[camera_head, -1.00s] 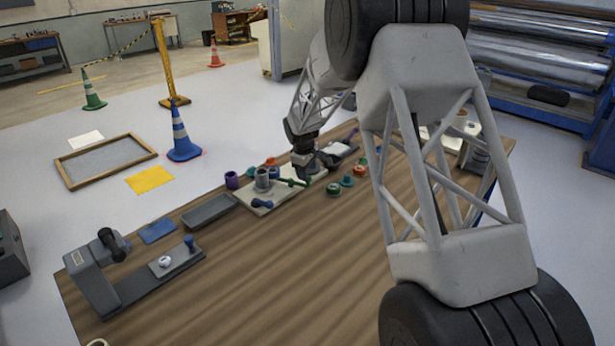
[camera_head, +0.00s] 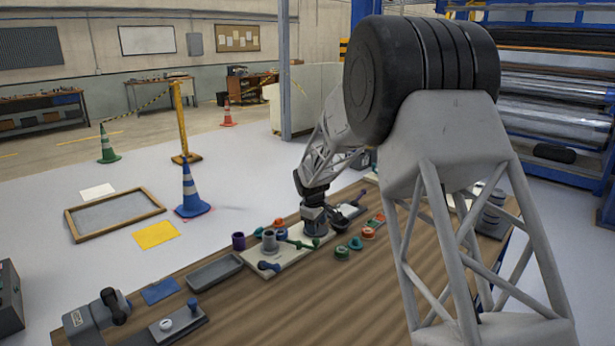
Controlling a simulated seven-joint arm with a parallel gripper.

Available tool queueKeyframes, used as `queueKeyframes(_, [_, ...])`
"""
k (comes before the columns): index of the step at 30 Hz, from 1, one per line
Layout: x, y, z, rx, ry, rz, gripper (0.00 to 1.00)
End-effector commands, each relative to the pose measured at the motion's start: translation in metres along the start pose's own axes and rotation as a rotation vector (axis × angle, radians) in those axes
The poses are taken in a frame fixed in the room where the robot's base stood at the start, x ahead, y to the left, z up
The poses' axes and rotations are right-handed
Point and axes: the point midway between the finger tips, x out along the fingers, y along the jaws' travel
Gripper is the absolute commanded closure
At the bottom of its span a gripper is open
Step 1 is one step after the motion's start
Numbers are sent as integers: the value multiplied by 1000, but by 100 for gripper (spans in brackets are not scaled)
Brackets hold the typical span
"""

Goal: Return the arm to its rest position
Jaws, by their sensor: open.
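My arm reaches from the right foreground over the wooden table (camera_head: 260,310). My gripper (camera_head: 318,228) points down at the right part of a pale board (camera_head: 289,257), among small coloured parts. Its dark jaws are small in the picture and partly merge with the dark parts beside them. I see nothing held in them. Whether the jaws touch the board cannot be told.
A grey cylinder (camera_head: 269,241), purple cup (camera_head: 238,241) and blue knobbed part (camera_head: 269,266) are left of the gripper. Green (camera_head: 342,252) and orange (camera_head: 368,233) rings lie to its right. A grey tray (camera_head: 214,271) lies left. The table's front middle is clear.

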Motion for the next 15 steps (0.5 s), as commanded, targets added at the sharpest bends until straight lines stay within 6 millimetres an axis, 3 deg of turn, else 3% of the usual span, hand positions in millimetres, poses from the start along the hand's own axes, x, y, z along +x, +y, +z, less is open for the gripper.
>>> queueKeyframes(15, [-101, -36, 92, 194, 19, -2, 44])
